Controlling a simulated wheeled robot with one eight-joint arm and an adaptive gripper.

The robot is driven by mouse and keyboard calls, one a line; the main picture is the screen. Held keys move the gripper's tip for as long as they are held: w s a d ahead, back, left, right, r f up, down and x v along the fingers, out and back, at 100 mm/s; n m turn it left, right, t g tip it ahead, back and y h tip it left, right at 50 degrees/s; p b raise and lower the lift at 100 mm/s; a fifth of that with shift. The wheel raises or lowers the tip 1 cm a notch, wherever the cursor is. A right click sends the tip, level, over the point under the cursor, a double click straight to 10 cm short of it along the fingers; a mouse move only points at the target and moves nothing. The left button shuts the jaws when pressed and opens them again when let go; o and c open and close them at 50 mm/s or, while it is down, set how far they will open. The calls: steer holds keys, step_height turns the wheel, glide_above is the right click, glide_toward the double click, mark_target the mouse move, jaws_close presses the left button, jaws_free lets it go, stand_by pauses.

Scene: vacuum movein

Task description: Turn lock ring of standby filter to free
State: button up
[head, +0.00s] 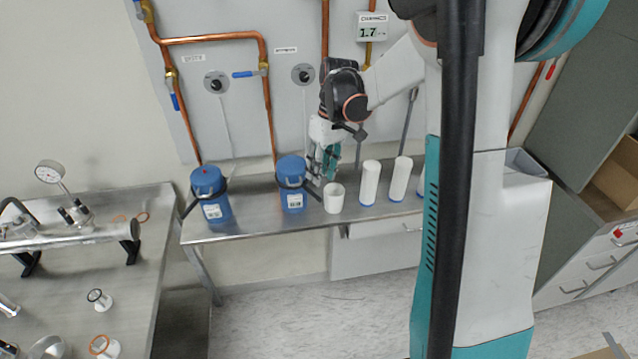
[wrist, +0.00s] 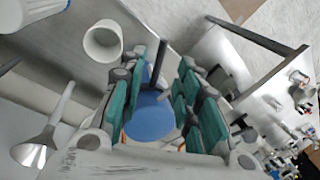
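Two blue filter housings stand upright on the steel bench: a left one (head: 216,206) with a red spot on its lid, and a right one (head: 291,196). Each has a dark ring with a handle around its upper part. Their labels are too small to read, so I cannot tell which is standby. My gripper (head: 322,174) points down just right of the right housing's top. In the wrist view my gripper (wrist: 172,72) has its teal fingers apart, with a blue round top (wrist: 152,120) and a dark bar (wrist: 157,66) showing between them. Contact is unclear.
A white cup (head: 334,200) stands close below my gripper; white cylinders (head: 370,184) stand to its right. Copper pipes (head: 268,105) and gauges line the wall behind. A funnel (wrist: 38,147) shows in the wrist view. Another bench (head: 150,255) with fittings is at left.

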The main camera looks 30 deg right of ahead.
steer(key=r, duration=0.2)
steer(key=d+r, duration=0.1)
steer(key=r, duration=0.2)
steer(key=shift+w+r, duration=0.1)
steer(key=shift+r, duration=0.25)
